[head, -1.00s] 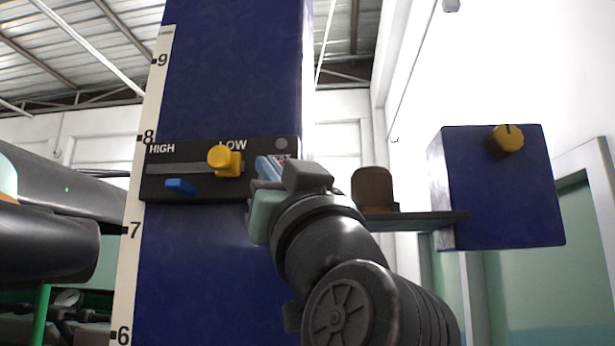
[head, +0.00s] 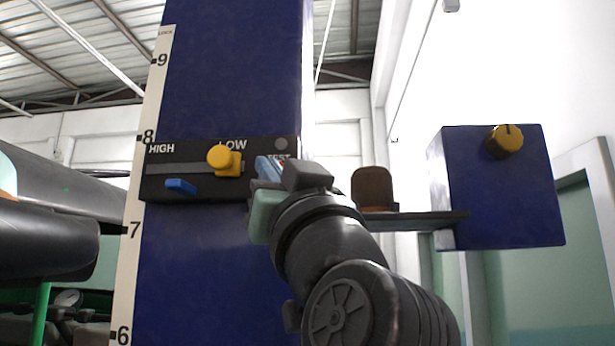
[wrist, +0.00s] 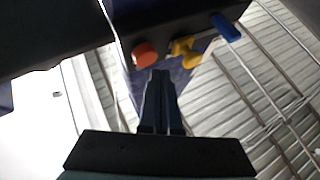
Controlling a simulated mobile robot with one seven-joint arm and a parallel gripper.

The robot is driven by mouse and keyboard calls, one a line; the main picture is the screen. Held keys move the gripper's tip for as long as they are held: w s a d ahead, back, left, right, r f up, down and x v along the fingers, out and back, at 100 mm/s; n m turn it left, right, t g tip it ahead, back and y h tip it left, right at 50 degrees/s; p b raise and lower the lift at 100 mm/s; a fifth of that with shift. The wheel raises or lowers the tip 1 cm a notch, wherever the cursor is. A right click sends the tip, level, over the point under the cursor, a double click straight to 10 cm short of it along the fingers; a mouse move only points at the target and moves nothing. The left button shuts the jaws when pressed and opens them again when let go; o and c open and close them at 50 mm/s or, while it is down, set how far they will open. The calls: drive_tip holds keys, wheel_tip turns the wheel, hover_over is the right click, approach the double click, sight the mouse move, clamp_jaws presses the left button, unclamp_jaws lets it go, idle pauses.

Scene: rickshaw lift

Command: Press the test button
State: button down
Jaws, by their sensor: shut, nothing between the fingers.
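The black control panel (head: 220,190) is on the blue column, with HIGH, LOW and TEST lettering. The red-orange test button (wrist: 145,54) shows in the wrist view, just left of my fingertips. In the head view it is mostly hidden behind my gripper (head: 264,168), below the TEST lettering. The yellow slider knob (head: 224,160) stands at the LOW end of its slot, left of my gripper. My gripper is shut and empty, its fingers (wrist: 161,74) together and pointing at the panel between button and yellow knob. I cannot tell whether the tips touch anything.
A blue lever (head: 181,186) sticks out below the slot and also shows in the wrist view (wrist: 226,27). To the right are a blue box (head: 500,200) with a yellow knob (head: 504,141) and a bracket (head: 415,221) holding a brown part (head: 374,188). Dark tubes fill the left.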

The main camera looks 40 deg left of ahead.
drive_tip(key=shift+w, duration=0.1)
drive_tip(key=shift+w+a, duration=0.2)
drive_tip(key=shift+w, duration=0.1)
drive_tip(key=shift+w+a, duration=0.25)
drive_tip(key=shift+w, duration=0.15)
idle(0.8)
drive_tip(key=shift+s, duration=0.1)
drive_tip(key=shift+s+d+b, duration=0.45)
drive_tip(key=shift+s+b, duration=0.05)
drive_tip(key=shift+s, duration=0.2)
drive_tip(key=s+d, duration=0.1)
drive_tip(key=s+b, duration=0.1)
drive_tip(key=s+d, duration=0.1)
drive_tip(key=s, duration=0.1)
drive_tip(key=shift+s+d+b, duration=0.1)
drive_tip(key=shift+d+b, duration=0.2)
drive_tip(key=shift+b, duration=0.05)
